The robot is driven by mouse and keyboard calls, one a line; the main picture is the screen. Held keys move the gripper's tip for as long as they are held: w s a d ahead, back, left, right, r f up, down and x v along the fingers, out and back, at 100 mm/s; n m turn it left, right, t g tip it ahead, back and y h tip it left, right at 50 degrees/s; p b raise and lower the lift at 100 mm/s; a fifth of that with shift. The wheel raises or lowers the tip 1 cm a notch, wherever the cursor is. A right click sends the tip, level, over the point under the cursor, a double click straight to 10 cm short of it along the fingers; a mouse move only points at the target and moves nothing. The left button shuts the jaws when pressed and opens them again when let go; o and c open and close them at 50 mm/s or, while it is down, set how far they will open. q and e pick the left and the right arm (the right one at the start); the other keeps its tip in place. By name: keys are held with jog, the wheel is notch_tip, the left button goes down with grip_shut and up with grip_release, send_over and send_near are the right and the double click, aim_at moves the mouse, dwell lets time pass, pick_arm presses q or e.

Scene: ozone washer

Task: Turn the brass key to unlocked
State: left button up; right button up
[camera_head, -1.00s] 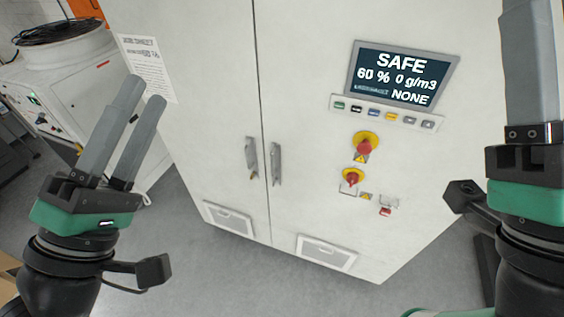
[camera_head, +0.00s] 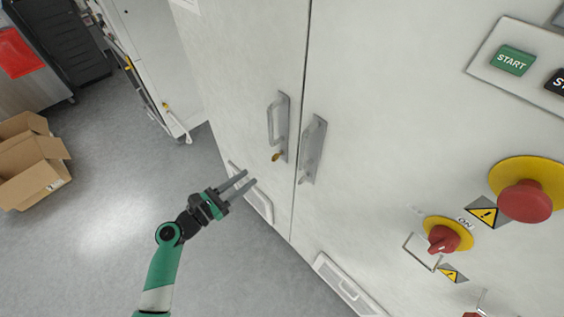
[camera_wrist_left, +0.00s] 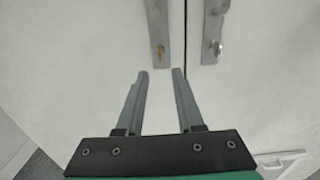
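A small brass key (camera_head: 277,156) sits at the lower end of the left door handle plate (camera_head: 283,122) on the white cabinet. In the left wrist view the key (camera_wrist_left: 160,52) shows just beyond and between my fingertips. My left gripper (camera_head: 250,178) is open and empty, below and to the left of the key, with its fingers pointing toward the cabinet and not touching the key. It also shows in the left wrist view (camera_wrist_left: 161,72). My right gripper is out of view.
A second handle (camera_head: 312,150) is on the right door, across the door seam. Red knobs (camera_head: 525,200) and a green START button (camera_head: 513,60) are on the right. A cardboard box (camera_head: 35,165) lies on open floor at left.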

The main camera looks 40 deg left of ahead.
aim_at(272, 159)
pick_arm(q)
jog(key=w, duration=0.4)
jog(key=w+b, duration=0.1)
jog(key=w, duration=0.3)
jog(key=w+d+b, duration=0.1)
jog(key=w, duration=0.3)
jog(key=shift+r, duration=0.25)
grip_shut()
